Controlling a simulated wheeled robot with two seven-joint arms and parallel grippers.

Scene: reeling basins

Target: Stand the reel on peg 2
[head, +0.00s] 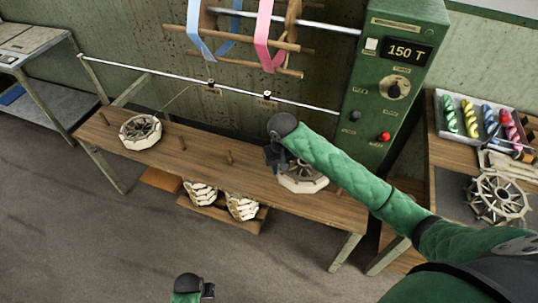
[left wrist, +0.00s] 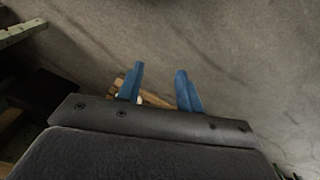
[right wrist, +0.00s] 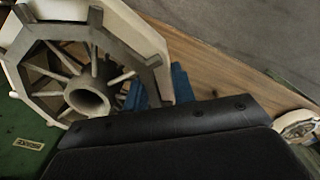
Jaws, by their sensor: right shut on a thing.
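My right gripper (head: 276,155) is shut on a pale, many-sided reel (head: 303,183) over the right part of the bench. In the right wrist view the blue fingers (right wrist: 155,88) grip the rim of this reel (right wrist: 20,55), and its round hub and spokes show. Whether it touches the bench or a peg is hidden. Bare upright pegs stand left of it, one at mid-bench (head: 229,157) and another further left (head: 182,143). No peg numbers are readable. My left gripper (head: 208,290) is low at the bottom edge; its blue fingers (left wrist: 160,88) are apart and empty.
Another reel (head: 141,131) sits on the bench's left part. A reel (head: 498,199) and a tray of coloured skeins (head: 446,116) are on the right table. The green control box (head: 385,100) stands behind the bench's right end.

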